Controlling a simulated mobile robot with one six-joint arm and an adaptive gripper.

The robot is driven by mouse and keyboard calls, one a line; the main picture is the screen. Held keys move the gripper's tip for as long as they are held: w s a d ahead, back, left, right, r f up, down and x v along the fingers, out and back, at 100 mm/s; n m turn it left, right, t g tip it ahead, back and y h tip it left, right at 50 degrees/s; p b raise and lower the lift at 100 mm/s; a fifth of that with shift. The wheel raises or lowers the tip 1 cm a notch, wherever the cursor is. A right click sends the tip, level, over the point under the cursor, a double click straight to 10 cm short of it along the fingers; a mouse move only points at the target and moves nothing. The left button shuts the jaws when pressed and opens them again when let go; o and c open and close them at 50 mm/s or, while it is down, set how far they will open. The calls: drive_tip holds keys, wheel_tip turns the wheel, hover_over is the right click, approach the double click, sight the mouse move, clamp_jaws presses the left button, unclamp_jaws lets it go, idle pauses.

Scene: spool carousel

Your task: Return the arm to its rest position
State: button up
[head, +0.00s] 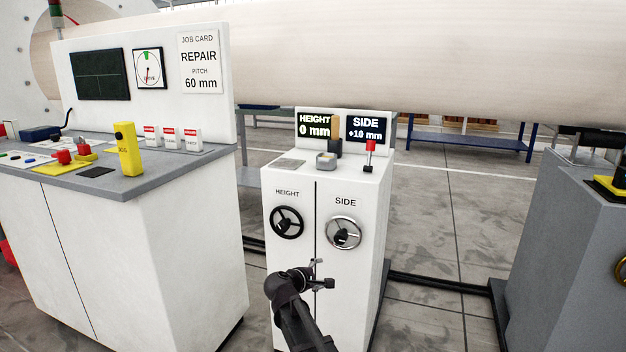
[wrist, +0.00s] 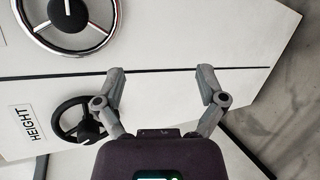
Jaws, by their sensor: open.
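My gripper (head: 320,273) is in front of the lower front of the white cabinet (head: 285,262), below its two handwheels. In the wrist view my gripper (wrist: 161,72) has its two fingers spread wide with nothing between them. The black HEIGHT handwheel (head: 286,222) is up and left of the gripper in the head view. The silver-rimmed SIDE handwheel (head: 344,233) is above it. Both wheels also show in the wrist view, the HEIGHT wheel (wrist: 70,108) partly behind a finger and the SIDE wheel (wrist: 104,20) cut by the top edge.
A white bench cabinet (head: 160,250) with a grey top and a yellow device (head: 127,149) stands on the left. A grey cabinet (head: 565,230) is on the right. The displays read HEIGHT 0 mm (head: 315,126) and SIDE +10 mm (head: 364,129). Open floor (head: 430,215) lies between the cabinets.

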drive_tip(key=s+d+f+m+g+y, duration=0.2)
drive_tip(key=s+d+f+m+g, duration=0.5)
drive_tip(key=s+d, duration=0.55)
drive_tip(key=s+d+f+m+g+y+p, duration=0.1)
drive_tip(key=s+d+f+m+g+y, duration=0.2)
drive_tip(key=s, duration=0.4)
drive_tip(key=s+f+m+g+y, duration=0.1)
drive_tip(key=s+m+y, duration=0.2)
drive_tip(key=s+m, duration=0.3)
wheel_tip(320, 180, up, 35)
drive_tip(key=n+p, duration=0.1)
drive_tip(key=p, duration=3.4)
drive_tip(key=shift+s+r, duration=0.2)
